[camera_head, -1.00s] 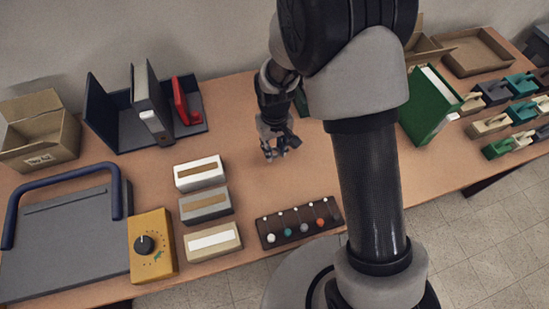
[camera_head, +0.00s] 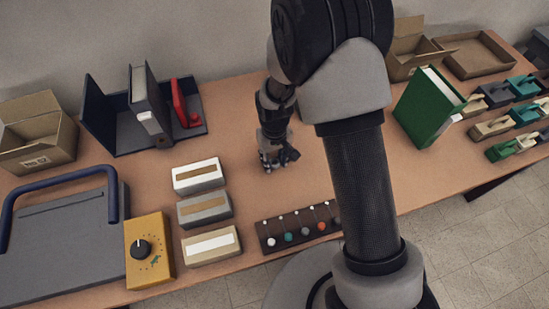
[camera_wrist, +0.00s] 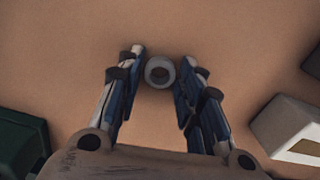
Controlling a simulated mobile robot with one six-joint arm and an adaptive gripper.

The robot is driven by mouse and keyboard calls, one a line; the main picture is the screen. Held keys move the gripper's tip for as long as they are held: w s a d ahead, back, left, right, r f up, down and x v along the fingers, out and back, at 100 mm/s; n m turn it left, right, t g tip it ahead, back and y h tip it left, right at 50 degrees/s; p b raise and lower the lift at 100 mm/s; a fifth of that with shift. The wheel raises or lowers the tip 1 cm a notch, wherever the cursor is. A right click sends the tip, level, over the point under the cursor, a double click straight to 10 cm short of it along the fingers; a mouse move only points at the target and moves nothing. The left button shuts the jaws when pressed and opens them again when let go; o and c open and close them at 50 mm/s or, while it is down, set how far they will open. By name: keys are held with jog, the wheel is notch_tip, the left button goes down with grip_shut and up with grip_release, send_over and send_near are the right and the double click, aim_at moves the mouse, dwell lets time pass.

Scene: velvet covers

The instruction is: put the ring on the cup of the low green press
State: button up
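A small grey ring (camera_wrist: 160,72) shows in the wrist view, on or just over the tabletop, its round hole facing the camera. My gripper (camera_wrist: 163,66) has one finger on each side of it. A thin gap shows on the left; the right finger is very close, and contact is unclear. In the head view my gripper (camera_head: 277,165) points down low over the middle of the table; the ring is not discernible there. A low green hand-tool shape (camera_head: 501,150) at the far right may be the green press; its cup is too small to make out.
Several similar small tools in beige, teal and grey stand around it. A green binder (camera_head: 428,105) stands left of them. Three label-fronted boxes (camera_head: 205,208) and a dark strip with coloured knobs (camera_head: 298,230) lie nearer. A dark green object (camera_wrist: 22,143) borders the wrist view.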

aim_at(275, 162)
jog(key=shift+o, duration=0.9)
notch_tip(275, 162, up, 12)
jog(key=p, duration=0.4)
jog(key=shift+r, duration=0.25)
